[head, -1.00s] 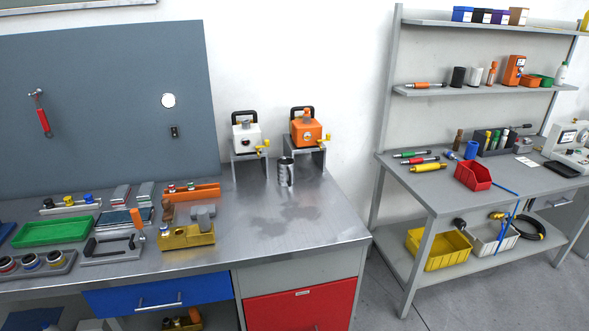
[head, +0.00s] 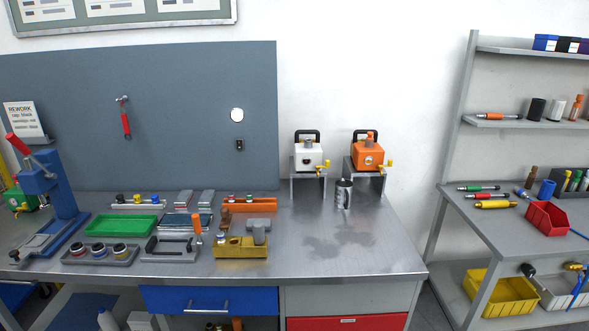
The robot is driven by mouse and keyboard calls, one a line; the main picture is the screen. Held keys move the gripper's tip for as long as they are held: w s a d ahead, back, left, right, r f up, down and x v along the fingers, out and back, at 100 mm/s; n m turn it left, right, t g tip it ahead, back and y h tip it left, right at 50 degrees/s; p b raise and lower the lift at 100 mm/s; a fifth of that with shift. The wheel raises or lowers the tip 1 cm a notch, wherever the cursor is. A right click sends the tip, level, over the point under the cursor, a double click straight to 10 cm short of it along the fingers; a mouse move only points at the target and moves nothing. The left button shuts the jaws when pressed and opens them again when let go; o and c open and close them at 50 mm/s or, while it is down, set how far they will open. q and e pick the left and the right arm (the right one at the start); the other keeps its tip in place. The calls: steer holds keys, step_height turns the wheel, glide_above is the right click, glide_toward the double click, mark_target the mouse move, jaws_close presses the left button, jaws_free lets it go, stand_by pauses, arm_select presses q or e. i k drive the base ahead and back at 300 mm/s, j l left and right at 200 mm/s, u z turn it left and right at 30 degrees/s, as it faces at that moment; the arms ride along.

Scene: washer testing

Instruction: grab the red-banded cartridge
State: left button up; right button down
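Several short round cartridges sit upright in a grey tray (head: 72,262) near the front left of the metal workbench. The leftmost, with what looks like a red band, appears to be the red-banded cartridge (head: 78,250). Beside it are one with a bluish band (head: 99,249) and one with a yellow band (head: 119,249). The bands are small and hard to read. Neither of my grippers is in view.
A green tray (head: 122,225) lies behind the cartridge tray. A blue lever press (head: 60,195) stands to the left, and a grey fixture (head: 170,255) and yellow block (head: 240,250) to the right.

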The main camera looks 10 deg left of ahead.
mark_target(231, 196)
steer(key=i+j, duration=0.15)
steer(key=j, duration=0.25)
steer(key=i+j, duration=0.15)
steer(key=j, duration=0.3)
steer(key=i+j, duration=0.15)
steer(key=j, duration=0.25)
steer(key=i+j+z, duration=0.1)
steer(key=j, duration=0.3)
